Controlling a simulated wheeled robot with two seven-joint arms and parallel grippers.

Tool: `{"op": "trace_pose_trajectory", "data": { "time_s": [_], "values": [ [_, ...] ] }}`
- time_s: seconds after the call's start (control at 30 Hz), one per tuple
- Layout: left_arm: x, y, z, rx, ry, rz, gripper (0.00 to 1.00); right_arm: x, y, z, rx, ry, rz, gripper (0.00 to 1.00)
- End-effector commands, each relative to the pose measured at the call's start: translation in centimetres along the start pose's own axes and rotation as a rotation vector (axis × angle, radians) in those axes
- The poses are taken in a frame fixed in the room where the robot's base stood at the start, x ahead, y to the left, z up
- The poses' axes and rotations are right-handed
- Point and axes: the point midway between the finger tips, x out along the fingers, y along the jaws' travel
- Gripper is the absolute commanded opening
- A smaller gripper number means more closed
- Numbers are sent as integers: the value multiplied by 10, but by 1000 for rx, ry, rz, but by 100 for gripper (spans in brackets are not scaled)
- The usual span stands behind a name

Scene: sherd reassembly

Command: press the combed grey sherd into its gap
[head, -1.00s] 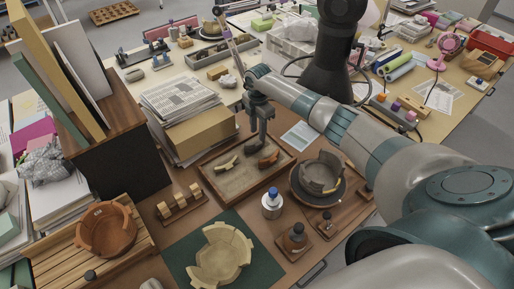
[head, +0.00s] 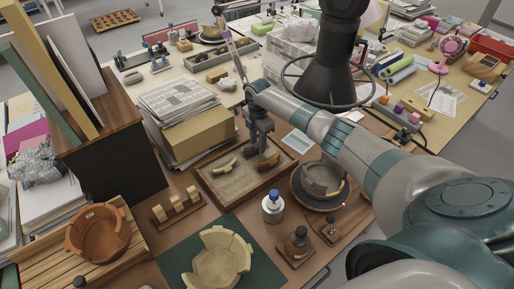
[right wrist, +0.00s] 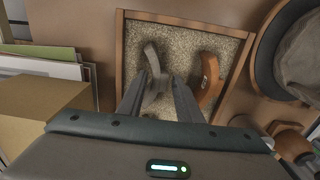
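The combed grey sherd (right wrist: 151,55) is a curved grey strip on the sandy bed of a wooden tray. My right gripper (right wrist: 158,78) points down into this tray, its two fingers apart with the lower part of the sherd between them. In the head view my right gripper (head: 257,152) hides most of that spot, and I cannot see firm contact. A grey vessel (head: 316,176) with a broken, uneven rim stands on a dark round stand to the right; its grey body shows at the right wrist view's edge (right wrist: 300,55). My left gripper is not in view.
The tray (head: 233,204) also holds a cream sherd (head: 225,166) and an orange-brown sherd (right wrist: 209,80) close beside my fingers. A blue-capped bottle (head: 273,207) stands in front. A cardboard box (head: 200,134) rises behind. A cream vessel (head: 217,262) is on a green mat.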

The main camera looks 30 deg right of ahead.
Motion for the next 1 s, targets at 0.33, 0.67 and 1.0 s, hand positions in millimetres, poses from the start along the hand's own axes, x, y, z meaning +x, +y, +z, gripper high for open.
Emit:
{"op": "trace_pose_trajectory", "data": {
  "time_s": [0.33,0.67,1.0],
  "values": [
    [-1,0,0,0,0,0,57,-1,0,0,0,0,0,3],
    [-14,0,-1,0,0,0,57,-16,0,0,0,0,1,3],
    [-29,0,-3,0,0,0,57,-33,0,0,0,0,1,3]
  ]
}}
